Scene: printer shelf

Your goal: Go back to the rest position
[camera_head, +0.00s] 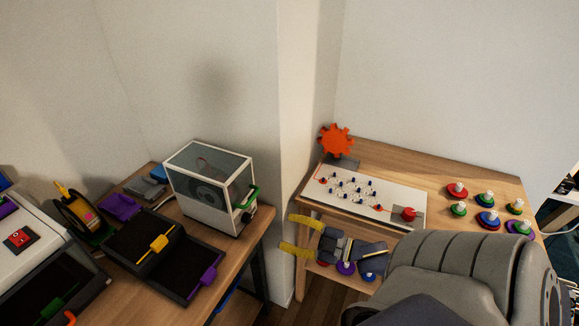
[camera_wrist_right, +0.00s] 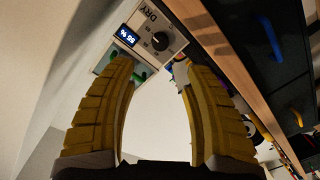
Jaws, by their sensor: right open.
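My right gripper (camera_head: 286,232) has yellow ribbed fingers, spread apart and empty. It is in front of the right table, at its left end, with the arm coming in from the lower right. In the right wrist view the open fingers (camera_wrist_right: 155,72) point toward the white dryer box (camera_wrist_right: 177,35), with its knob, display and DRY label. Part of its green handle shows behind the left finger. In the head view the dryer box (camera_head: 190,207) stands on the left table, left of the gripper and apart from it. My left gripper is not in view.
The left table (camera_head: 226,262) holds black trays (camera_head: 125,250) with yellow and purple handles, a spool (camera_head: 75,212) and a printer (camera_head: 30,255). The right table (camera_head: 420,172) holds a white board (camera_head: 345,196), an orange gear (camera_head: 336,140) and several coloured pieces (camera_head: 487,218). A wall corner divides the tables.

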